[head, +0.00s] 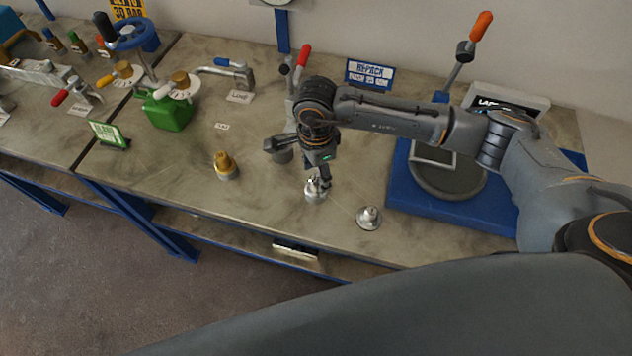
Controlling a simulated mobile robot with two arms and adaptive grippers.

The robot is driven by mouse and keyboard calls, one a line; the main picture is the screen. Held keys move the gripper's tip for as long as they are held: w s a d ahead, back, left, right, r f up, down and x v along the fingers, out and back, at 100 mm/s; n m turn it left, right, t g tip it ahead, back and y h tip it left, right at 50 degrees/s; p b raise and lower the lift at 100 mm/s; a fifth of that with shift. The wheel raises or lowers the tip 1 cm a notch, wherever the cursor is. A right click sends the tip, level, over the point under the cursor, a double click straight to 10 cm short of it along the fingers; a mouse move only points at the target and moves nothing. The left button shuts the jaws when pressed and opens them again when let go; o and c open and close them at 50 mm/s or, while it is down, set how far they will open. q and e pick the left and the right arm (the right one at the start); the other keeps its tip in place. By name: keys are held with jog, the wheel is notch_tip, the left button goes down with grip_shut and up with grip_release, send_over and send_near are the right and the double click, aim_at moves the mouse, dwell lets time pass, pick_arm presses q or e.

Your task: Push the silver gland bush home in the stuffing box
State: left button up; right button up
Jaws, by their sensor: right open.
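My right gripper (319,180) reaches down from the right arm and is open, its fingertips at the top of a small silver fitting (315,194) on the bench. This fitting looks like the silver gland bush in its stuffing box, but the fingers partly cover it. I cannot tell how deep the bush sits or whether the fingers touch it. A second silver flanged piece (369,218) stands to the right, near the front edge. A brass bush (224,162) sits on a grey base to the left. My left gripper is out of view.
A blue plate with a dark round base (447,180) and an orange-handled lever (481,25) stands right. A red-handled clamp (302,58) and "REPACK" sign (369,74) are behind. Bench between brass and silver pieces is clear.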

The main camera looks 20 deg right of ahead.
aim_at(316, 178)
notch_tip(316, 178, down, 3)
jog(key=shift+f+p, duration=0.15)
jog(key=shift+p, duration=0.55)
jog(key=shift+f, duration=0.25)
grip_shut()
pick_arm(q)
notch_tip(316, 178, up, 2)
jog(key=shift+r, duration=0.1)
pick_arm(e)
jog(key=shift+w, duration=0.1)
jog(key=shift+r, duration=0.1)
